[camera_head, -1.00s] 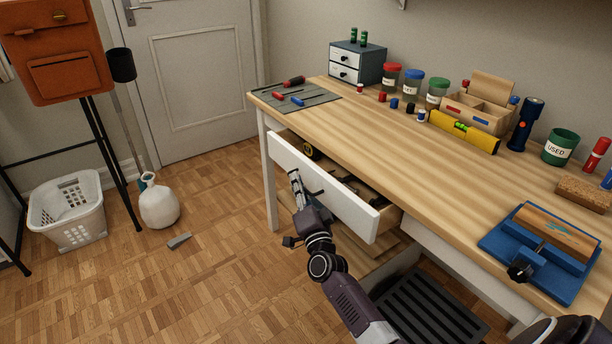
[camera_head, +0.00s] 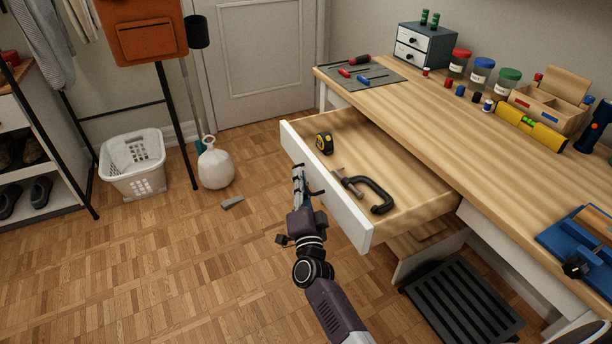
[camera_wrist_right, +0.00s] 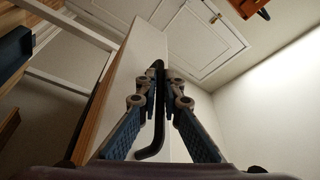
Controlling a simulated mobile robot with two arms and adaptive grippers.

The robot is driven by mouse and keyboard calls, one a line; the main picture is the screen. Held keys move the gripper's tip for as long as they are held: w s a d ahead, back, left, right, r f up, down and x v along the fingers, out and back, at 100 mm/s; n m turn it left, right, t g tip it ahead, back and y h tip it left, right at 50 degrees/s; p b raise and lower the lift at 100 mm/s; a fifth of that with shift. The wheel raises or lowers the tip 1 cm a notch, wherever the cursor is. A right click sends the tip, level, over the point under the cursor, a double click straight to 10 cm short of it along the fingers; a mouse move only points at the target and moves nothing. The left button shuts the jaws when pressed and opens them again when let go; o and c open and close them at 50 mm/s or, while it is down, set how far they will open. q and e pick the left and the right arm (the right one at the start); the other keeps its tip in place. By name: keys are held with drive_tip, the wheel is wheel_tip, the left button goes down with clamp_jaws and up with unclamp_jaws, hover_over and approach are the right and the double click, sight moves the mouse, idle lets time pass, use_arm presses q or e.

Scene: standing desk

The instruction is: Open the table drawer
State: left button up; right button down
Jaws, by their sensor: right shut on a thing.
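The table drawer (camera_head: 325,196) is pulled well out from under the wooden desk top (camera_head: 440,120), with its white front toward the lower left. Inside it lie a yellow and black tape measure (camera_head: 324,143) and a dark clamp (camera_head: 369,192). My right gripper (camera_head: 300,178) is at the outer side of the drawer front. In the right wrist view, its two fingers (camera_wrist_right: 164,88) are shut on the black drawer handle (camera_wrist_right: 151,148), which stands off the white front. My left gripper is not in view.
On the desk are a small drawer box (camera_head: 424,45), lidded jars (camera_head: 481,74), a yellow level (camera_head: 530,128) and a blue vise (camera_head: 585,240). A white basket (camera_head: 135,165) and white jug (camera_head: 215,165) stand on the floor at left. Floor before the drawer is mostly clear.

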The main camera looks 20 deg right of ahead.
drive_tip(key=shift+f, duration=0.1)
drive_tip(key=c, duration=2.1)
unclamp_jaws()
drive_tip(key=v, duration=1.2)
drive_tip(key=shift+a, duration=0.1)
